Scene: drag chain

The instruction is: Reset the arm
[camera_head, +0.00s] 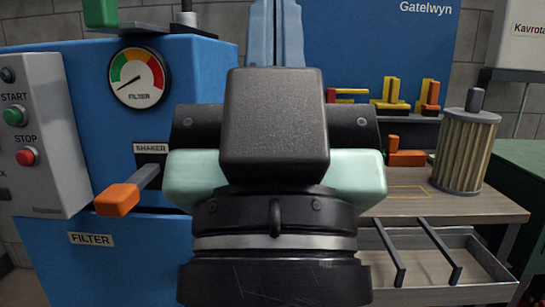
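My arm (275,130) fills the middle of the picture, with a black block and housing, pale mint parts at its sides and a black and grey ring below. It hides the middle of the scene behind it. I see no gripper fingers, so I cannot tell whether anything is held. An orange-tipped lever (117,199) labelled SHAKER juts from the blue filter cabinet (100,262) on the left, close to my arm in the picture. A pleated filter cartridge (464,152) stands upright on the workbench (480,207) at the right.
The grey control panel (46,183) has a green START button (14,116) and a red STOP button (26,157). A dial gauge (138,77) is above the lever. Yellow and orange pieces (390,95) are behind the bench. An open tray (480,270) is below its top.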

